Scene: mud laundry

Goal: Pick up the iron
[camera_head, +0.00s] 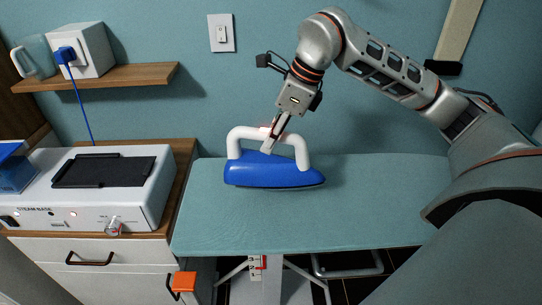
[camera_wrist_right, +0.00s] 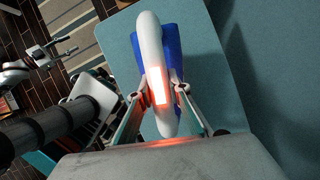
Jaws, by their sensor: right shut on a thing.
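The iron (camera_head: 275,172) has a blue body and a white arched handle. In the head view it is upright at the ironing board (camera_head: 330,225), its tip to the right; I cannot tell whether it touches the board. My right gripper (camera_head: 272,143) reaches down from above and is shut on the white handle. In the right wrist view the handle (camera_wrist_right: 150,60) runs between the two fingers of the gripper (camera_wrist_right: 163,105), with the blue body (camera_wrist_right: 170,50) beyond it. My left gripper is not in the head view.
A white steam base (camera_head: 130,210) with a dark top stands on the cabinet (camera_head: 60,250) at left. A shelf (camera_head: 130,78) above holds a white box (camera_head: 92,50) with a blue plug and a jug (camera_head: 35,57). The board's right side is clear.

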